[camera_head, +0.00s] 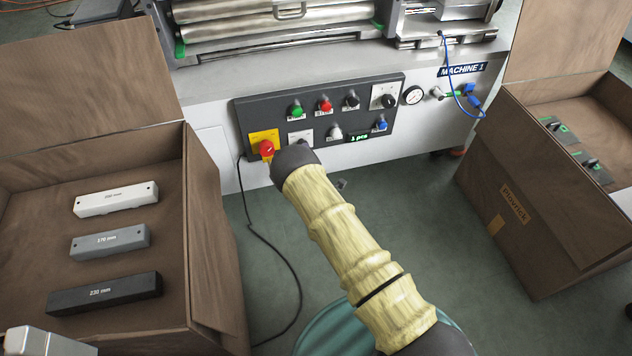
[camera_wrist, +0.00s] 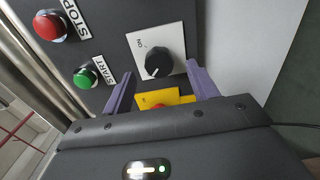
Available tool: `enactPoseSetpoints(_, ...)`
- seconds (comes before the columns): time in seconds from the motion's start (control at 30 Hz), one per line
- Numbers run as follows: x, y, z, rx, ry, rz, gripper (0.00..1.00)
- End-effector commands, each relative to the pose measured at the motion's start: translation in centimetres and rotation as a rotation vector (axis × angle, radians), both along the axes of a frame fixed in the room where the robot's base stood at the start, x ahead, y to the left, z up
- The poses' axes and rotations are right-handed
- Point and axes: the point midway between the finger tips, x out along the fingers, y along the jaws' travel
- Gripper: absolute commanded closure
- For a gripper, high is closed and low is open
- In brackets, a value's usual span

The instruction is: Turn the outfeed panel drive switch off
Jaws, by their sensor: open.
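A black rotary knob (camera_wrist: 157,62) on a white square plate shows in the wrist view, with an ON label at its upper left. A pale mark shows near the knob's lower edge; I cannot read its setting for sure. In the head view its white plate (camera_head: 301,136) is on the dark control panel (camera_head: 243,116), largely behind my wrist. My gripper (camera_wrist: 160,70) is open, with its two purple fingers either side of the knob's lower part in the wrist view. Whether they touch it is not clear. The head view hides the fingers.
A red emergency button (camera_head: 266,148) on a yellow plate sits beside the knob. Green START (camera_wrist: 86,76) and red STOP (camera_wrist: 49,25) buttons are close by. Another black knob (camera_head: 388,100) is at the panel's upper right. Open boxes (camera_head: 200,230) stand left and right.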

Motion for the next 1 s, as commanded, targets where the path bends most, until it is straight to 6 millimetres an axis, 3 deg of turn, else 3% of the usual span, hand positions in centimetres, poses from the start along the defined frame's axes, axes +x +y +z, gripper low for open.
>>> enactPoseSetpoints(0.3, -6.4, -1.8, 0.2, -0.004, 0.004, 0.000, 0.41)
enactPoseSetpoints(0.6, -11.5, -3.2, 0.1, -0.002, 0.004, 0.001, 0.41)
enactPoseSetpoints(1.0, -12.5, -3.5, 0.0, -0.001, 0.001, 0.001, 0.41)
